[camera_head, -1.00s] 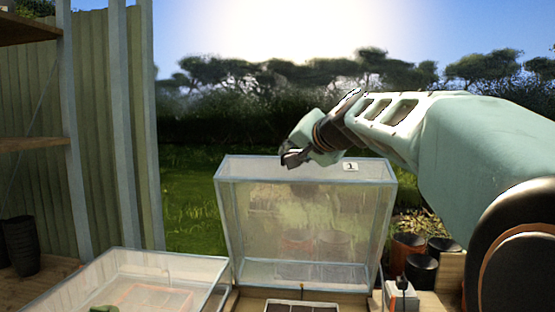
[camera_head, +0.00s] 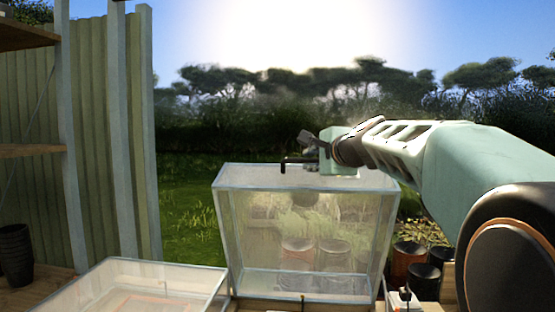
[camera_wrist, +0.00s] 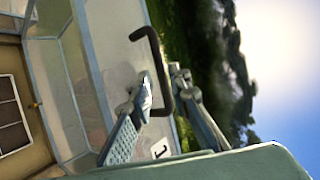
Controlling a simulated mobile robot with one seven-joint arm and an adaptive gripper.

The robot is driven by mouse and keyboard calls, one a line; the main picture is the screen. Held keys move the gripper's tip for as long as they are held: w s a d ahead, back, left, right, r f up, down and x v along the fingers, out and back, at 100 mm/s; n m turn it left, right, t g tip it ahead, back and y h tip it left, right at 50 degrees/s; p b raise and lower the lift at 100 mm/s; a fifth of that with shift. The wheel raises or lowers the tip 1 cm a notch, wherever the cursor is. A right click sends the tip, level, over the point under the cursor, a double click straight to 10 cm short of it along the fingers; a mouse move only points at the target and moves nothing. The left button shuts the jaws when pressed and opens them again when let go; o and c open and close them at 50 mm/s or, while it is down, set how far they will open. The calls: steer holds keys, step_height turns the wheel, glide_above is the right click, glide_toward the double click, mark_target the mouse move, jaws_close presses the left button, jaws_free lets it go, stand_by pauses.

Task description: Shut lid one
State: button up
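Lid one (camera_head: 300,177) is a clear, pale-framed lid standing raised at the back of its box. Its number label shows partly in the wrist view (camera_wrist: 160,149) and is hidden behind my gripper in the head view. A black bar handle (camera_head: 287,164) sticks out at the lid's top edge. It also shows in the wrist view (camera_wrist: 153,52). My gripper (camera_head: 312,146) is at the top edge by the handle. In the wrist view my gripper (camera_wrist: 161,83) is open, one finger on each side of the bar. I cannot tell whether either finger touches it.
A second clear-walled box (camera_head: 130,285) stands at the lower left. Dark and brown pots (camera_head: 408,262) stand behind at the right. A small white box (camera_head: 402,300) is right of the lid's base. Shelving and a fence (camera_head: 100,140) are at the left.

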mark_target(306, 161)
steer(key=shift+p+x, duration=0.5)
steer(key=shift+x, duration=1.95)
steer(key=shift+c, duration=0.2)
jaws_close()
